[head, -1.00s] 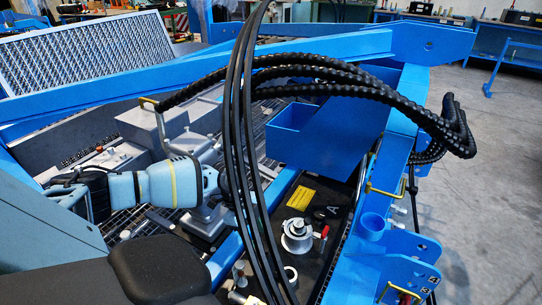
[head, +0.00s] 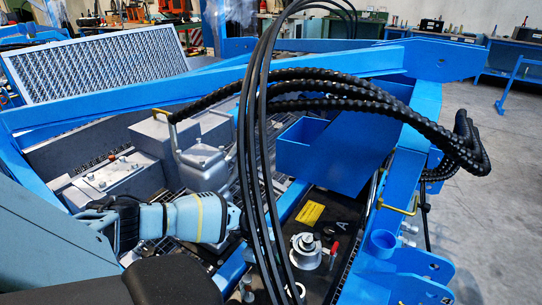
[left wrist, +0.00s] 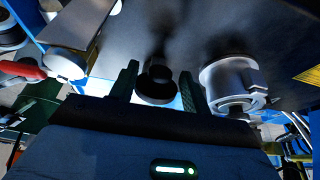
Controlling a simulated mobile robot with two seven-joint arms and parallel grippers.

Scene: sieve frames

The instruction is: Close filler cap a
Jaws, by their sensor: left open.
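In the head view a round silver filler fitting (head: 305,254) stands on the dark plate, near a letter A mark. My left arm reaches in from the left towards it, but black hoses hide its fingers there. In the left wrist view my left gripper (left wrist: 158,74) is open, its two dark green fingers apart. A dark round knob (left wrist: 157,86) shows between the fingers; I cannot tell whether it is the filler cap or whether they touch it. A silver cylindrical collar (left wrist: 222,82) stands just right of the fingers. My right gripper is not in view.
A red-handled valve (head: 334,248) is close beside the filler; its handle (left wrist: 22,69) is at the left in the wrist view. Black hoses (head: 258,150) arch across in front. A blue box (head: 300,150) and yellow label (head: 309,213) lie behind. Blue frame beams surround the area.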

